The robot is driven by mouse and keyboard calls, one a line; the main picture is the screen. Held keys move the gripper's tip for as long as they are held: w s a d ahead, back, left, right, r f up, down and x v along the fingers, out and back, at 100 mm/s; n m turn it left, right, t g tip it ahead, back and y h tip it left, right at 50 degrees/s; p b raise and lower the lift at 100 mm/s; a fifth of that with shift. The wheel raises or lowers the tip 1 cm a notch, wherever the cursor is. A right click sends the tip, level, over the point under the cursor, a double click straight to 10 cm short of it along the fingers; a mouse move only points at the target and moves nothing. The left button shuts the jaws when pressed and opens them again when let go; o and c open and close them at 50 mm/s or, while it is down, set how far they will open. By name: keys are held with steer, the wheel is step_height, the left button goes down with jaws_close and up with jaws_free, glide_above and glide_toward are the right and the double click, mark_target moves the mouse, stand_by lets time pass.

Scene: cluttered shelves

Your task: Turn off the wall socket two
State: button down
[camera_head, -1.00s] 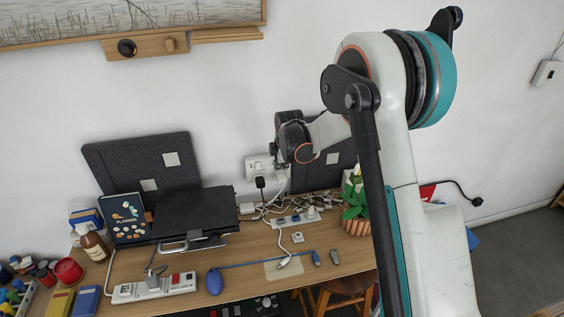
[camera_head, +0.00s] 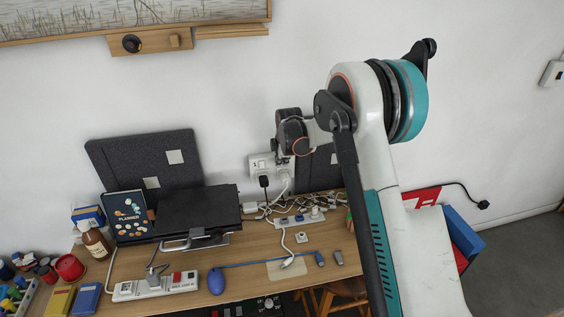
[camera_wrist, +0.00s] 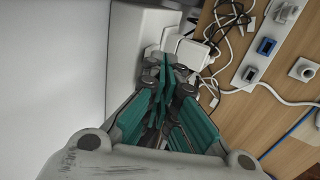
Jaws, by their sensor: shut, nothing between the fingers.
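A white wall socket plate (camera_head: 259,161) is on the wall above the back of the desk. A black plug (camera_head: 264,181) is in its left part and a white plug (camera_head: 286,181) hangs at its right part. My gripper (camera_head: 277,153) is right in front of the plate's right part and hides some of it, including any switch there. In the wrist view my gripper's green fingers (camera_wrist: 164,70) are shut and empty. Their tips are close to the white plug and socket pieces (camera_wrist: 188,50); I cannot tell whether they touch.
Dark grey panels (camera_head: 145,165) lean against the wall. The wall above the socket is clear.

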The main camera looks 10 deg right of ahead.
steer(key=shift+w+r, duration=0.15)
steer(key=shift+w, duration=0.2)
steer(key=shift+r+p, duration=0.4)
steer(key=shift+r, duration=0.35)
steer(key=shift+s, duration=0.1)
